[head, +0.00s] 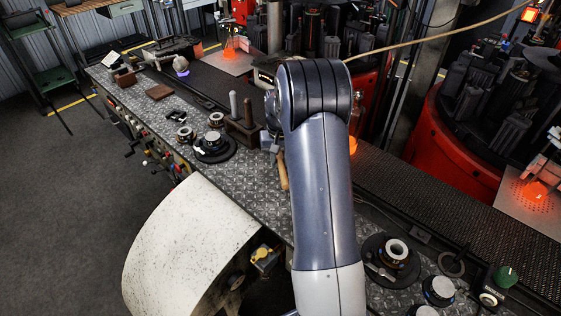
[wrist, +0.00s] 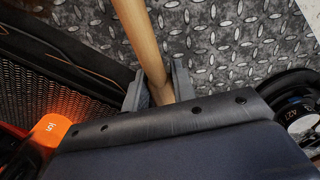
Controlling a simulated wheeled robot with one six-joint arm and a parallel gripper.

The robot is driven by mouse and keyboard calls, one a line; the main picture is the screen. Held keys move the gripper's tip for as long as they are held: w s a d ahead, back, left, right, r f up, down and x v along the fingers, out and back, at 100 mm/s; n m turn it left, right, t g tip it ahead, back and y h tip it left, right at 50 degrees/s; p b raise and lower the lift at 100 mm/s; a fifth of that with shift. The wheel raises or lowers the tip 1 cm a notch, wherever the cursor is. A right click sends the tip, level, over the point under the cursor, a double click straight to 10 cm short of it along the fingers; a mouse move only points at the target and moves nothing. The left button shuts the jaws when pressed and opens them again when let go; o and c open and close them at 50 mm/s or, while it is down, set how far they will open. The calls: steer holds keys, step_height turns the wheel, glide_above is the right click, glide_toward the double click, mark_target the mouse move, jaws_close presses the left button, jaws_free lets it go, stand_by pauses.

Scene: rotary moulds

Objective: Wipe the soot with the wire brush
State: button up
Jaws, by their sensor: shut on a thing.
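A pale wooden handle (wrist: 143,38), which I take to be the wire brush, runs between the two fingers of my gripper (wrist: 158,76) in the wrist view. My gripper is shut on this handle, over the diamond-plate bench top (wrist: 225,45). In the head view a short piece of the wooden handle (head: 282,172) shows left of my arm, while my arm hides most of my gripper. The brush's bristle end is not visible in either view. I cannot make out a clear patch of soot.
Round dial fittings (head: 213,147) and a brown block with upright pins (head: 243,130) stand left of my arm. More round fittings (head: 397,251) lie at the lower right. Dark mesh (head: 430,195) runs along the back edge, before red machines (head: 455,150) with glowing orange parts.

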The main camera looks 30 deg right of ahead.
steer(key=shift+r+p, duration=1.05)
steer(key=shift+r, duration=1.05)
